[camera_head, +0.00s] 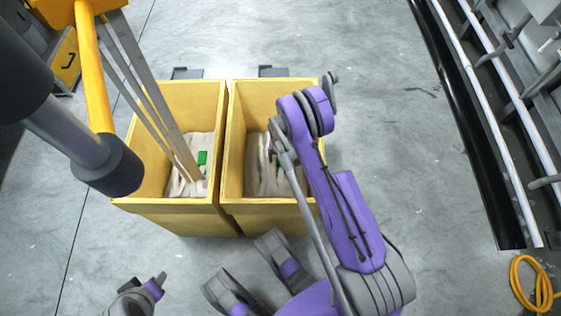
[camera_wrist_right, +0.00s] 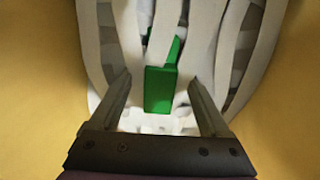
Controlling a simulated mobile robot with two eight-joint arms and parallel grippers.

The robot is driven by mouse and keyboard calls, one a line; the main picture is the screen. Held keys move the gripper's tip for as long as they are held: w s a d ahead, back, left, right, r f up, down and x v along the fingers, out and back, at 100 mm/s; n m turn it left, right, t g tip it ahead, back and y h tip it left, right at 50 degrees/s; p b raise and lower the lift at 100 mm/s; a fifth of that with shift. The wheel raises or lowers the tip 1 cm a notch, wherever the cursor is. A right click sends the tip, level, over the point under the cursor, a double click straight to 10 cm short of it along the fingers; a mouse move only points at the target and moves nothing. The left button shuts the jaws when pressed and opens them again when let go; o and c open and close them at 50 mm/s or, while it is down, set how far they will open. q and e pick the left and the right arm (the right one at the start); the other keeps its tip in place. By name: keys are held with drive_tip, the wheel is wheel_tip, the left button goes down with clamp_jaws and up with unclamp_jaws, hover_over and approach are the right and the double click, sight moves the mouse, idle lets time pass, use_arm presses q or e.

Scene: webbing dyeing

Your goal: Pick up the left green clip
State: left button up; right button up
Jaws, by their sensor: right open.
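One green clip (camera_head: 202,157) lies on pale webbing in the left yellow bin (camera_head: 172,207). My right arm reaches down into the right yellow bin (camera_head: 270,211), and its gripper is mostly hidden there in the head view. In the right wrist view my right gripper (camera_wrist_right: 159,80) is open, with a green clip (camera_wrist_right: 160,90) on pale webbing between its fingers. I see no finger closed on this clip. A part of my left arm, apparently the gripper (camera_head: 142,294), shows at the lower left, away from the bins; its jaw state is unclear.
A yellow post (camera_head: 93,75) and grey straps (camera_head: 150,90) come down over the left bin, beside a dark cylinder (camera_head: 108,165). Yellow walls flank the right gripper closely. A black-edged rack (camera_head: 480,150) and yellow cable (camera_head: 530,285) are at the right. Grey floor lies between.

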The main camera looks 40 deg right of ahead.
clamp_jaws()
idle(0.3)
drive_tip(key=shift+r, duration=0.1)
